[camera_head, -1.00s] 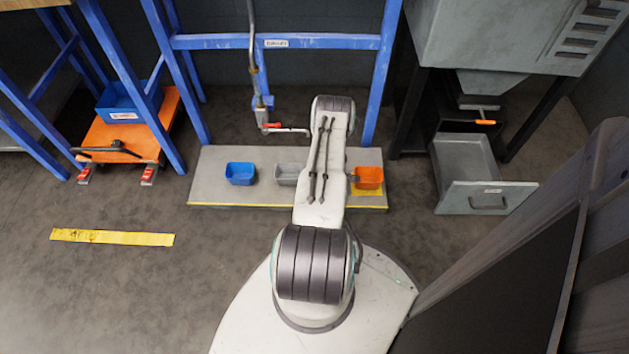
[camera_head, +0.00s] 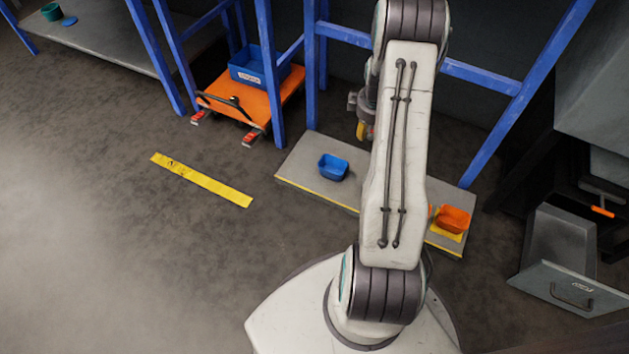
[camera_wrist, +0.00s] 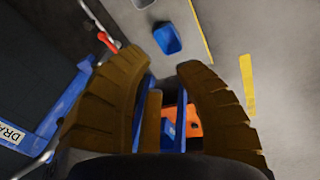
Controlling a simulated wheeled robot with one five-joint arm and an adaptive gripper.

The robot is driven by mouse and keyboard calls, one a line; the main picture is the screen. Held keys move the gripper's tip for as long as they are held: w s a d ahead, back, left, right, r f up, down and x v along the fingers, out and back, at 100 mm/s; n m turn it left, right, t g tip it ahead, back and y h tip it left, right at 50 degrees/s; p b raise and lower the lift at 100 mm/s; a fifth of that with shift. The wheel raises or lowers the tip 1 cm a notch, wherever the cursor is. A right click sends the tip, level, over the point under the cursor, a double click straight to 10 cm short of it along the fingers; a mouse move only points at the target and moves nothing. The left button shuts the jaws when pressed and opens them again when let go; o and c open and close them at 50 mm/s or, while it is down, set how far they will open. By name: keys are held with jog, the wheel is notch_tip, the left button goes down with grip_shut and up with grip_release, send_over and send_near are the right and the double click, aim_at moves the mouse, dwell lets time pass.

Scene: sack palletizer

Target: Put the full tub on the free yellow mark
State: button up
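A blue tub (camera_head: 333,167) stands on the low grey platform (camera_head: 300,165); it also shows in the wrist view (camera_wrist: 167,38). An orange tub (camera_head: 453,218) stands at the platform's right end on a yellow patch (camera_head: 446,238). A grey tub is cut off at the top of the wrist view (camera_wrist: 143,3); my arm hides it in the head view. I cannot tell what the tubs contain. A yellow strip (camera_head: 200,180) lies bare on the floor, left of the platform. My gripper (camera_wrist: 160,72) is open, with nothing held between its brown fingers. My arm partly hides it in the head view.
Blue frame posts (camera_head: 310,75) rise behind the platform. An orange cart (camera_head: 250,98) carries a blue crate (camera_head: 258,68). A red-handled valve (camera_wrist: 110,42) is near the left finger.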

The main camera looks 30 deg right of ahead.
jog(key=s+a+r+m, duration=0.1)
jog(key=s+a+r, duration=0.1)
jog(key=a+r, duration=0.6)
jog(key=s+a+r+m, duration=0.1)
jog(key=s+a+r, duration=0.1)
jog(key=a+r, duration=0.65)
jog(key=s+a+r+m, duration=0.1)
jog(key=s+a+r, duration=0.1)
jog(key=s+a, duration=0.4)
jog(key=s+a+r+m+y, duration=0.1)
jog(key=s+a+r, duration=0.2)
jog(key=s+a, duration=0.3)
jog(key=s, duration=0.4)
jog(key=shift+s+a+r+y, duration=0.25)
jog(key=shift+s+a+y, duration=0.05)
jog(key=shift+s+a, duration=0.1)
jog(key=shift+w+r, duration=0.1)
